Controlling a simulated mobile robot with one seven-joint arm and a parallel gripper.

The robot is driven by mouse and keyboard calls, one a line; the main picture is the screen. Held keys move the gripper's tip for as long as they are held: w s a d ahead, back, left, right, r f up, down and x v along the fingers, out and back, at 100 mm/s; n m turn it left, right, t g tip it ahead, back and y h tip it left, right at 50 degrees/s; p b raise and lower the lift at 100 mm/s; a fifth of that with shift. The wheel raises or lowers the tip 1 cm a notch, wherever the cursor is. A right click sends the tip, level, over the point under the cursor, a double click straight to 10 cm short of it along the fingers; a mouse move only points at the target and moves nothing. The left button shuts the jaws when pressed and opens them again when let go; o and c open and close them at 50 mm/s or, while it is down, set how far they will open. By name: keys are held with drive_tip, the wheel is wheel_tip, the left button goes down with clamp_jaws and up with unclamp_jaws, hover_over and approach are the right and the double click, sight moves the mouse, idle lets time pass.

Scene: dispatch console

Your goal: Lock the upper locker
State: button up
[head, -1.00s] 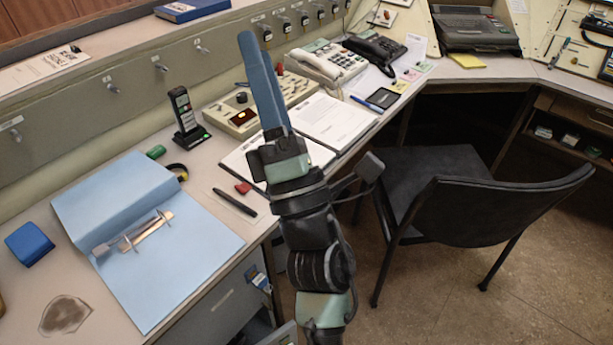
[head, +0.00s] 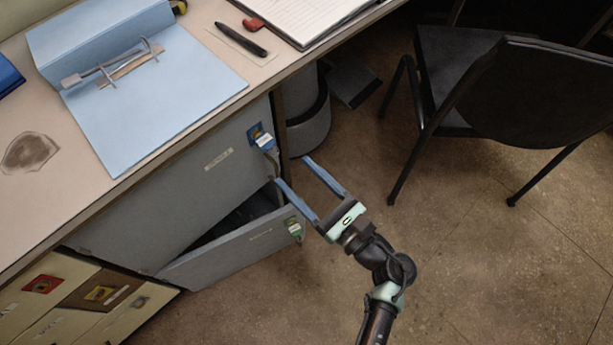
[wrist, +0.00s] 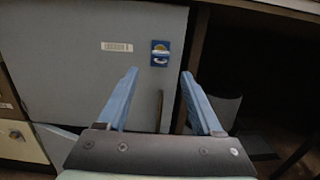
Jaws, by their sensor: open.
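The upper locker (head: 190,185) is a grey front under the desk, and it looks closed. Its blue lock plate (head: 256,133) is near its right edge, with a key and pale tag (head: 267,144) hanging there. In the wrist view the locker front (wrist: 70,75) fills the left, and the blue lock (wrist: 160,53) lies just beyond and between the fingertips. My gripper (head: 292,171) is open and empty, its two blue fingers (wrist: 159,73) pointing at the locker, below the lock in the head view. I cannot tell whether the bolt is out.
A grey bin (head: 308,128) stands right of the lockers. A black chair (head: 545,85) is farther right. The floor (head: 490,270) at lower right is clear.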

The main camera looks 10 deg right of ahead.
sight(270, 146)
drive_tip(key=x, duration=0.6)
drive_tip(key=shift+w+a, duration=0.25)
drive_tip(key=shift+w, duration=0.1)
drive_tip(key=shift+b+x, duration=0.5)
drive_tip(key=shift+x, duration=0.35)
drive_tip(key=shift+r, duration=0.15)
clamp_jaws()
